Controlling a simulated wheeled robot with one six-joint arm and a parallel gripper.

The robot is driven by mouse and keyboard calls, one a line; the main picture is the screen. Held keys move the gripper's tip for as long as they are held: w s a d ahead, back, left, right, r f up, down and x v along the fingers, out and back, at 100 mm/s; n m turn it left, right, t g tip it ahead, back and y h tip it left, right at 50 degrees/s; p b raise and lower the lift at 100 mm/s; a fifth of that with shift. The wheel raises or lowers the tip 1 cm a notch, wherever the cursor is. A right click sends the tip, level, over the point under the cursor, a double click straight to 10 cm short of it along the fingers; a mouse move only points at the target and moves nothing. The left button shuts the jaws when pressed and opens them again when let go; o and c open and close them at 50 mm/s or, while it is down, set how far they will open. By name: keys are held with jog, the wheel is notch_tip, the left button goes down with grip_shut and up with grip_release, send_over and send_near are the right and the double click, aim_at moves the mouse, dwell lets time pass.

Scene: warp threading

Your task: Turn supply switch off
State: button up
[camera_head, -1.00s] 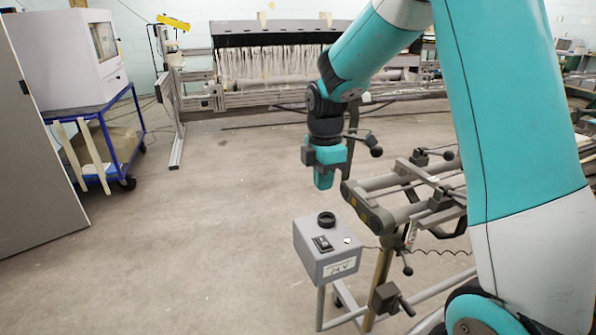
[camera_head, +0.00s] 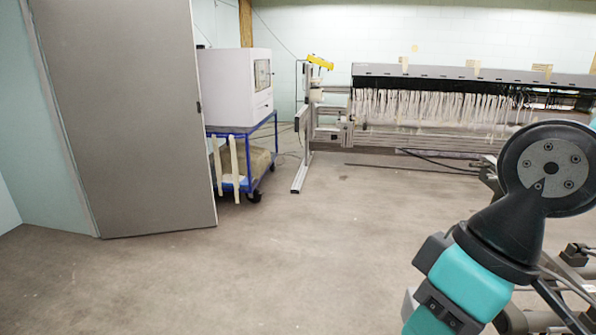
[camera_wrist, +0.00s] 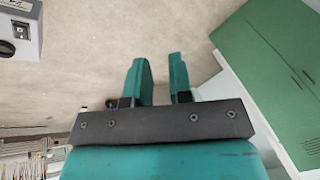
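The grey supply box (camera_wrist: 16,42) shows in the top left corner of the wrist view, cut off by the frame edge. Its black rocker switch (camera_wrist: 20,30) and a dark round knob (camera_wrist: 6,47) face the camera. I cannot tell the switch's position. The box is out of the head view. My gripper (camera_wrist: 161,75) has two teal fingers with a gap between them, and nothing is held there. It is well apart from the box and the switch. In the head view, my wrist hangs at the lower right and the fingertips are cut off or hidden.
A grey panel door (camera_head: 130,110) stands at the left. A blue cart (camera_head: 245,185) carries a white machine (camera_head: 228,85). A loom frame (camera_head: 430,135) with white threads stands at the back. Open floor lies between. Green cabinets (camera_wrist: 265,60) show in the wrist view.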

jog(key=o, duration=0.5)
jog(key=shift+s, duration=0.15)
jog(key=w+d+f+m+h+p, duration=0.1)
jog(key=w+d+f+m, duration=0.2)
jog(key=w, duration=0.5)
jog(key=w+d+f+m+h+p, duration=0.1)
jog(key=w+d+m, duration=0.1)
jog(key=w+d, duration=0.4)
jog(key=w+d+f+m+h+p, duration=0.2)
jog(key=w+d+f+m, duration=0.2)
jog(key=w+d+f, duration=0.6)
jog(key=f, duration=1)
jog(key=d+f+p, duration=0.1)
jog(key=f, duration=0.4)
jog(key=shift+s+d+f, duration=0.1)
jog(key=shift+s+f, duration=0.05)
jog(key=shift+s, duration=0.1)
